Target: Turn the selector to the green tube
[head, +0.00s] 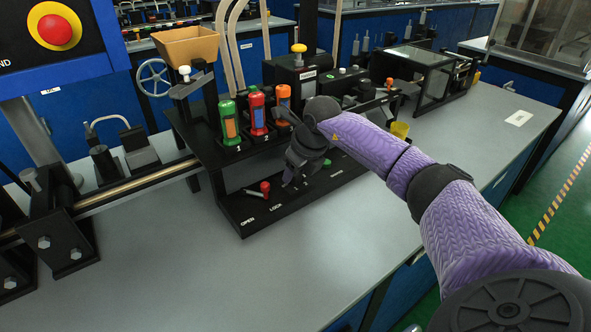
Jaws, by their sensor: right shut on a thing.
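The green tube (229,122) stands upright in the black stand (193,148), at the left of a row. The red tube (257,112) is beside it and the orange tube (283,96) is at the right. My right gripper (290,178) reaches down in front of the tubes, over the stand's low front plate (252,216). It is shut on what appears to be the selector, which the fingers mostly hide, so its pointing direction cannot be told. My left gripper is not in view.
A lever with a red knob (265,187) stands on the front plate just left of my gripper, by the OPEN and LOCK labels. A long metal shaft (130,187) runs left of the stand. The grey bench front (330,265) is clear.

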